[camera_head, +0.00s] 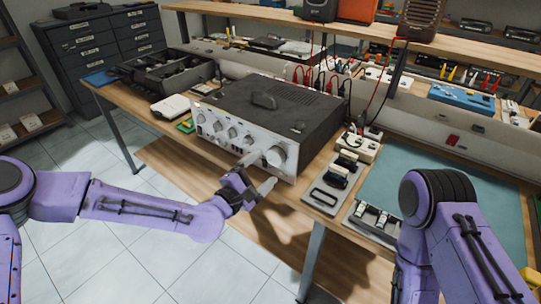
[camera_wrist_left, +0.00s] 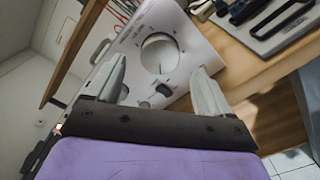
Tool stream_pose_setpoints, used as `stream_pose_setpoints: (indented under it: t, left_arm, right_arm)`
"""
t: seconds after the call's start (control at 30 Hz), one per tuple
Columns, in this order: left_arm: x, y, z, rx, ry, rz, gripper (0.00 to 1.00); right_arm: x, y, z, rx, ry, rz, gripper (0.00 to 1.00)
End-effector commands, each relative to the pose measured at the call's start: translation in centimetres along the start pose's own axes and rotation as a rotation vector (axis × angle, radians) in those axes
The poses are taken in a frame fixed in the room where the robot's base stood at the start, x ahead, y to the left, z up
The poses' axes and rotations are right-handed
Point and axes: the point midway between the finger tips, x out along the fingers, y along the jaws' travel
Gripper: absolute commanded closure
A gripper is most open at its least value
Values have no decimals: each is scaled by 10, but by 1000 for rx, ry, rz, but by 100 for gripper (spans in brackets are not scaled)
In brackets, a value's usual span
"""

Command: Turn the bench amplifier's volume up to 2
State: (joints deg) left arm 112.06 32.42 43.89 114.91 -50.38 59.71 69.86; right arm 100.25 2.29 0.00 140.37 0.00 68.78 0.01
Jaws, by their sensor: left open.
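The bench amplifier (camera_head: 290,112) is a dark box with a silver front panel, standing on the wooden bench. Its large round volume knob (camera_head: 275,157) is at the right end of the panel, with several smaller knobs to its left. My left gripper (camera_head: 260,173) is open in front of this knob. In the left wrist view the large knob (camera_wrist_left: 159,53) shows between and beyond the two fingertips (camera_wrist_left: 159,68); they look apart from it. Dial marks surround it, but the number pointed at is too small to read. My right arm shows at the right; its gripper is out of view.
A small dark knob (camera_wrist_left: 164,89) sits near the large one on the panel. A grey tray with dark parts (camera_head: 325,190) lies right of the amplifier, near a teal mat (camera_head: 400,170). A shelf (camera_head: 440,50) runs above. Open floor (camera_head: 110,240) lies in front.

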Motion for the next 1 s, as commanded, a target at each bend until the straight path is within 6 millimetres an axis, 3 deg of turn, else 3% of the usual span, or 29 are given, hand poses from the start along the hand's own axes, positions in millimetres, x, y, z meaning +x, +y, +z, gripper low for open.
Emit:
stream_pose_setpoints:
  t: [0.2,0.53,0.57,0.7,0.73,1.0]
  left_arm:
    - [36,0,0,0,2,-2,18]
    - [43,0,0,0,2,-1,18]
    - [43,0,0,0,2,-1,25]
    - [43,0,-1,0,2,-1,70]
    - [43,0,-1,0,2,-1,74]
    - [43,-1,-1,20,2,-1,74]
  right_arm:
    - [-9,1,-4,0,0,0,100]
    - [-9,1,-4,0,0,0,100]
    - [-9,1,-4,0,0,0,100]
    - [-9,1,-4,0,0,0,100]
    - [-9,1,-4,0,0,0,100]
    - [-7,1,-3,0,0,0,100]
